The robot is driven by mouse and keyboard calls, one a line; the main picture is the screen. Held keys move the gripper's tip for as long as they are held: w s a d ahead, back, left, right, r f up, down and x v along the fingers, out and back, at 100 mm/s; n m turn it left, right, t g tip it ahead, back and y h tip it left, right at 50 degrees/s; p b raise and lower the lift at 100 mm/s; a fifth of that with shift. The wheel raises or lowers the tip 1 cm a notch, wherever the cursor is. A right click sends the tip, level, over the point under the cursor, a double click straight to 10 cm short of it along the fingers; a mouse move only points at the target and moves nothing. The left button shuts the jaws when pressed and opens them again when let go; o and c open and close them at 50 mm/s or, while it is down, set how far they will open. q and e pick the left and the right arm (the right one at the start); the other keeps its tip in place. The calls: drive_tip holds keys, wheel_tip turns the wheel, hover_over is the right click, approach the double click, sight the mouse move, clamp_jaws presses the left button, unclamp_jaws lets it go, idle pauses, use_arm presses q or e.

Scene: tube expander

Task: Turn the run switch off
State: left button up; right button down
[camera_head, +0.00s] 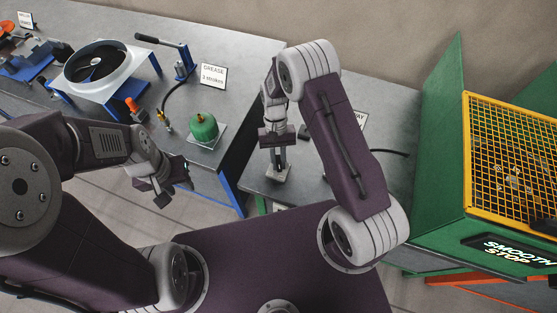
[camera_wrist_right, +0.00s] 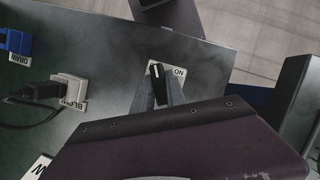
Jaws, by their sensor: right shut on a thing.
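The run switch is a black knob (camera_wrist_right: 158,85) with a white mark at its upper end, on a pale plate (camera_wrist_right: 180,72) reading "ON". The mark points up in the right wrist view, just left of that word. My right gripper (camera_wrist_right: 161,92) has its grey fingers shut on the knob. In the head view the right gripper (camera_head: 277,164) points down onto the right-hand bench and hides the knob; the pale plate (camera_head: 283,175) shows around its tips. My left gripper (camera_head: 175,190) hangs at the left, empty, its fingers apart.
A grey bench (camera_head: 390,170) carries the switch. A blue block (camera_wrist_right: 15,42) and a pale socket with a black cable (camera_wrist_right: 70,88) sit left of the knob. A green cabinet with a yellow mesh (camera_head: 510,160) stands right.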

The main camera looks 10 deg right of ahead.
drive_tip(key=shift+r+n, duration=0.1)
drive_tip(key=shift+n, duration=0.2)
drive_tip(key=c, duration=1.4)
unclamp_jaws()
drive_tip(key=shift+o, duration=0.2)
drive_tip(key=v, duration=0.9)
drive_tip(key=shift+b, duration=0.4)
